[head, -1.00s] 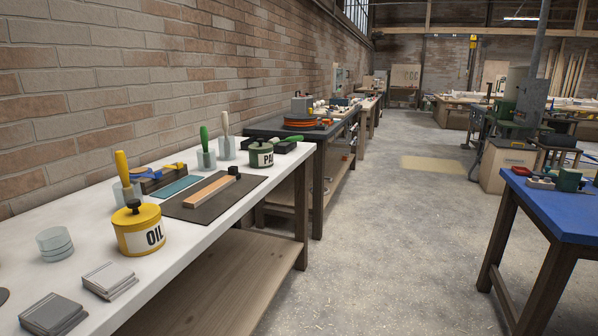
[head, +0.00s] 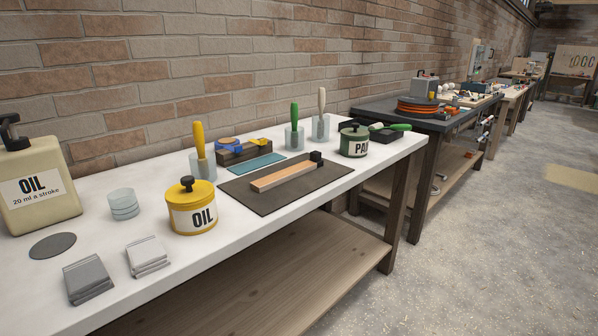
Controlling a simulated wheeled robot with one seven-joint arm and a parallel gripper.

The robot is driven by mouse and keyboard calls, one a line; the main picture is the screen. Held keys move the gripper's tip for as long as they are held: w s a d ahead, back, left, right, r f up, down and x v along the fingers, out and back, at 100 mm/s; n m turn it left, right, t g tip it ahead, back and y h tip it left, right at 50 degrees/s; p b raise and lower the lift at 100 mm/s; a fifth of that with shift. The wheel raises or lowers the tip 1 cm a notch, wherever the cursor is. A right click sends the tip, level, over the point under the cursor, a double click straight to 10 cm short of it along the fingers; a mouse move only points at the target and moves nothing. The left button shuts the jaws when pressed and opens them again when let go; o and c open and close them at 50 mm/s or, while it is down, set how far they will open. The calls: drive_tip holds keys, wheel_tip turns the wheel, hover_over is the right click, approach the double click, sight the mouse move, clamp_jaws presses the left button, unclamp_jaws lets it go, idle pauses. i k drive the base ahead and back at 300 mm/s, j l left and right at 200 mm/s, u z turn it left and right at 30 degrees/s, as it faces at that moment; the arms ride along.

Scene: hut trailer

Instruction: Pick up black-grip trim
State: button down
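A pale wooden strip with a small black block at its far right end, likely the black-grip trim (head: 284,176), lies on a dark mat (head: 245,195) on the white workbench (head: 362,187). The black block (head: 316,158) stands up from the mat's far right side. Nothing covers the strip. My gripper is not in view.
A yellow oil pot (head: 192,208) stands left of the mat, a green pot (head: 354,142) to its right. Handled tools in glass cups (head: 203,165) stand behind. Floor at right is clear.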

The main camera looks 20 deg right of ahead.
sight(263, 185)
drive_tip(key=i+l+z, duration=0.3)
drive_tip(key=i, duration=0.7)
drive_tip(key=i+l+z, duration=0.1)
drive_tip(key=i+z, duration=0.25)
drive_tip(key=i, duration=0.7)
